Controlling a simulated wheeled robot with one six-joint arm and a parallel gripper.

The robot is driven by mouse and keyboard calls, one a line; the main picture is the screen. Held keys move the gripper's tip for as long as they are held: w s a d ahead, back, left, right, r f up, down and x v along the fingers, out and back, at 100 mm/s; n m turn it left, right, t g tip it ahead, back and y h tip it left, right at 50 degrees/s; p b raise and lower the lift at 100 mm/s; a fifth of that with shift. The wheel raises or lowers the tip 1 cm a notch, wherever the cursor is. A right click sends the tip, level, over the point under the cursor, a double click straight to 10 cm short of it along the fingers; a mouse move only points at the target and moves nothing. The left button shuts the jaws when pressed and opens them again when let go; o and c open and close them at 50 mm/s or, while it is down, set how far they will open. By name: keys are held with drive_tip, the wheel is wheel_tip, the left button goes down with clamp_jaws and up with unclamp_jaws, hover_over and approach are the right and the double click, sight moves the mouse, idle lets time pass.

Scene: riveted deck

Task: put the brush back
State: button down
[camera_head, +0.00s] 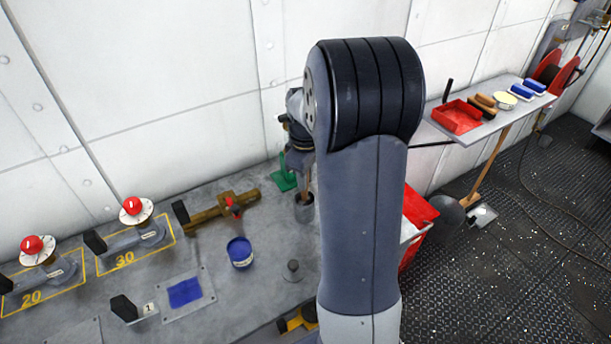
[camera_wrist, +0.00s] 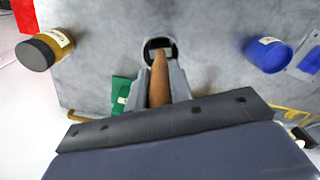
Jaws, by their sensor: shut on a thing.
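The brush has a brown wooden handle (camera_wrist: 159,80), and my gripper (camera_wrist: 163,84) is shut on it. Its far end points into the dark mouth of a grey round pot (camera_wrist: 147,48). In the head view the pot (camera_head: 304,212) stands on the grey bench, and the brush handle (camera_head: 307,186) runs down to its mouth. I cannot tell how deep the brush reaches or whether it touches the pot. My gripper is largely hidden behind my arm in the head view.
A blue tin (camera_head: 240,254) stands left of the pot; a green stand (camera_head: 284,178) is close behind it. A small grey knobbed weight (camera_head: 293,270) and brass valve (camera_head: 222,207) are nearby. The wrist view also shows an amber jar (camera_wrist: 52,46). A shelf (camera_head: 480,126) holds brushes and a red tray.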

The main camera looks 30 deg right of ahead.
drive_tip(key=shift+f, duration=0.2)
drive_tip(key=c, duration=1.3)
unclamp_jaws()
drive_tip(key=shift+o, duration=0.2)
wheel_tip(320, 180, up, 12)
drive_tip(key=shift+r+b, duration=0.15)
drive_tip(key=shift+b, duration=0.2)
